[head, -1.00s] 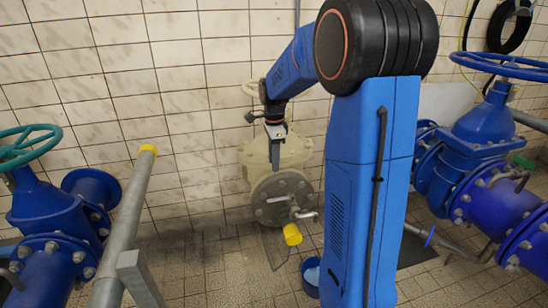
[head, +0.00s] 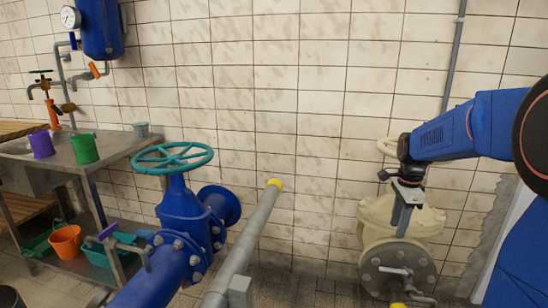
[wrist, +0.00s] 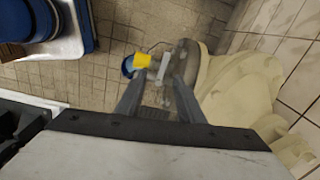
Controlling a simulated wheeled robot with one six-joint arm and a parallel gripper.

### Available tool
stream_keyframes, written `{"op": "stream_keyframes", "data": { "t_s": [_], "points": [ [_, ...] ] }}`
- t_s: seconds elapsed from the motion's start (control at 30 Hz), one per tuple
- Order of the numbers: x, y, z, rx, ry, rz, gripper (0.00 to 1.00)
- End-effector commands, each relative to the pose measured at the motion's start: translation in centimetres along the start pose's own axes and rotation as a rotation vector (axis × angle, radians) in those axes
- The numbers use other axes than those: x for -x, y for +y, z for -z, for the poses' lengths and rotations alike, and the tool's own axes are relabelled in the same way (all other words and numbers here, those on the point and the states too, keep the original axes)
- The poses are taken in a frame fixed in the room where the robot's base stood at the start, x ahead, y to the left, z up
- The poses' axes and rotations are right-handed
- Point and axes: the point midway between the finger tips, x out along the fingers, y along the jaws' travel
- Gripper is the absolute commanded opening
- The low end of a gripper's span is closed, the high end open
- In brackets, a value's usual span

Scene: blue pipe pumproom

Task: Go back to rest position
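My gripper (head: 402,225) hangs down at the right of the head view, in front of the cream valve body (head: 376,212). The blue arm reaches in from the right edge. In the wrist view my gripper (wrist: 158,100) has its two grey fingers apart with nothing held between them. Beyond the fingertips are the valve's grey flange, a small tap and a yellow handle (wrist: 141,60). The cream valve body also fills the right of the wrist view (wrist: 235,85). I cannot tell the exact gap between the fingers and the valve.
A blue pipe with a teal handwheel (head: 172,158) stands left of centre. A grey rail (head: 243,245) with a yellow end rises beside it. A metal bench (head: 105,150) holds purple and green buckets, with an orange bucket (head: 66,242) below. A blue bucket (wrist: 127,68) stands on the floor.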

Motion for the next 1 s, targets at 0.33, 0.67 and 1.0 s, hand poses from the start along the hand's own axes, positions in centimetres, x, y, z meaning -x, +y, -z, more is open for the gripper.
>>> {"op": "stream_keyframes", "data": {
  "t_s": [0.33, 0.67, 1.0],
  "points": [
    [3.9, 8.7, -4.0, 0.463, 0.026, 0.103, 0.34],
    [5.2, 17.0, -6.6, 0.900, 0.082, 0.193, 0.34],
    [4.4, 25.2, -8.1, 1.344, 0.174, 0.276, 0.34]
  ]
}}
